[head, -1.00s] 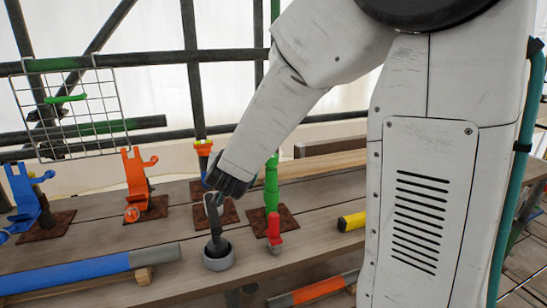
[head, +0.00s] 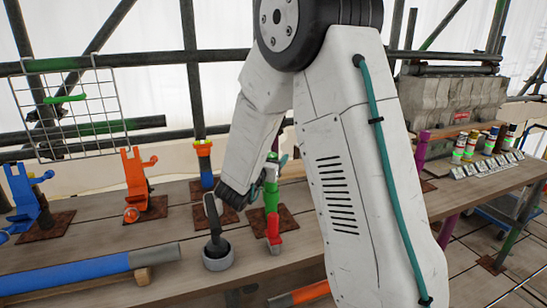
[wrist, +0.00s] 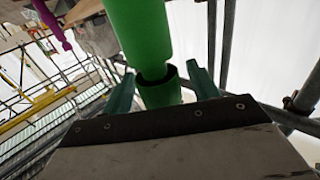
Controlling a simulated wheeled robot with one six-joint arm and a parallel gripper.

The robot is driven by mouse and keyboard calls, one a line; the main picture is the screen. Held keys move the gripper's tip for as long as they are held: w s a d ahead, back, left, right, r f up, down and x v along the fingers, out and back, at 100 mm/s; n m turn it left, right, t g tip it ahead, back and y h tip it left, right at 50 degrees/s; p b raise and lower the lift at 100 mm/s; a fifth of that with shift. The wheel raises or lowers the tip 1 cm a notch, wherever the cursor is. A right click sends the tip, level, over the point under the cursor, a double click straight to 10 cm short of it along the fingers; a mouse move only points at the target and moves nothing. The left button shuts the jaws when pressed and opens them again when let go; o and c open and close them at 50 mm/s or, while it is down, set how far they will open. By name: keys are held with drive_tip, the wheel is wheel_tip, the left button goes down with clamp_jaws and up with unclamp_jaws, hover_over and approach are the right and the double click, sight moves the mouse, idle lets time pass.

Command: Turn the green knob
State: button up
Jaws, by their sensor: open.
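A green upright piece (head: 271,197) stands on a rusty square plate on the bench, in the head view. It is the green part nearest my gripper; a separate knob on it cannot be made out. In the wrist view it is a thick green cylinder (wrist: 145,35) with a dark-edged gap between its upper and lower parts. My gripper (wrist: 162,74) is open, with one teal finger on each side of the green cylinder around the gap. Contact cannot be told.
A red handle (head: 273,230) stands just in front of the green piece. A green bar (head: 64,99) hangs on the wire grid.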

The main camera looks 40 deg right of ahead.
drive_tip(key=shift+w+d, duration=0.25)
drive_tip(key=shift+d, duration=0.2)
drive_tip(key=c, duration=1)
